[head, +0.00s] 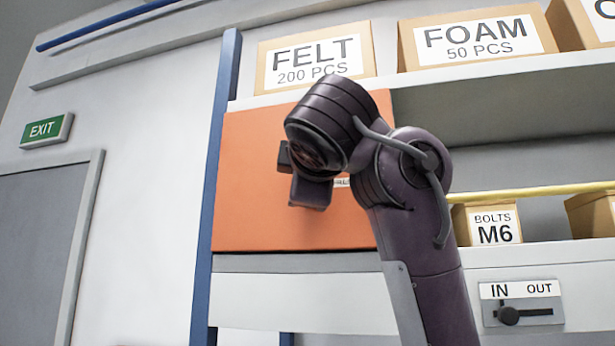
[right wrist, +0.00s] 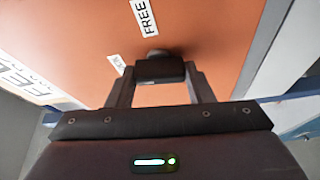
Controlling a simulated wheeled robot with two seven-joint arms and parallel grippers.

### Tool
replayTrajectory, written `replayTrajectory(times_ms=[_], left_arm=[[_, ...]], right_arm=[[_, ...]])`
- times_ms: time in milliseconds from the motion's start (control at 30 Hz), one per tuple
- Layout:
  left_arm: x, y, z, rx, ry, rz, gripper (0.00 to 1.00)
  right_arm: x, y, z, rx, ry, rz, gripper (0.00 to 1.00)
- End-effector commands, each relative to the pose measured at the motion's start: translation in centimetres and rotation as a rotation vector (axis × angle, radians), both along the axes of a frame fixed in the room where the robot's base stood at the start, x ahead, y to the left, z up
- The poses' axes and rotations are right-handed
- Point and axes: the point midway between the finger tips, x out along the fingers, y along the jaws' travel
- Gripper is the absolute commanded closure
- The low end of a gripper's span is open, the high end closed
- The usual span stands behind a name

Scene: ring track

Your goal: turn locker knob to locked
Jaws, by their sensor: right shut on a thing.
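The orange locker door (head: 245,215) fills the middle of the head view. A FREE label (right wrist: 145,17) is above the knob in that picture. A smaller label (right wrist: 117,64), partly hidden, is just left of it. The knob's grip lies across the picture, roughly toward the smaller label. My left gripper is not in view.
Boxes marked FELT (head: 316,58) and FOAM (head: 478,38) stand on the shelf above. A BOLTS M6 box (head: 488,222) is at right behind a yellow bar (head: 530,190). An IN/OUT slider (head: 520,303) is below. A blue post (head: 215,180) borders the locker.

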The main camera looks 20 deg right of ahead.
Motion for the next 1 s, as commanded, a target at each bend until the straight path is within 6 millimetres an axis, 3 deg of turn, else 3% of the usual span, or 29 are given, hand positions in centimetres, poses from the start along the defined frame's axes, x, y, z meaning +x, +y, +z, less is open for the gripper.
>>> replayTrajectory(times_ms=[333,867,900,1000], left_arm=[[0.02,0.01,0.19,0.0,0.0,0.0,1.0],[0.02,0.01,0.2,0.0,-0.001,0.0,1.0],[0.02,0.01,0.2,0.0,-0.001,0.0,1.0],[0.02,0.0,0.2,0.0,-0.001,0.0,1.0]], right_arm=[[0.07,0.06,-0.04,-0.118,0.08,0.001,0.76],[0.07,0.06,-0.09,-0.141,0.095,-0.001,0.76],[0.07,0.06,-0.09,-0.141,0.095,-0.001,0.51],[0.07,0.05,-0.08,-0.14,0.095,-0.001,0.38]])
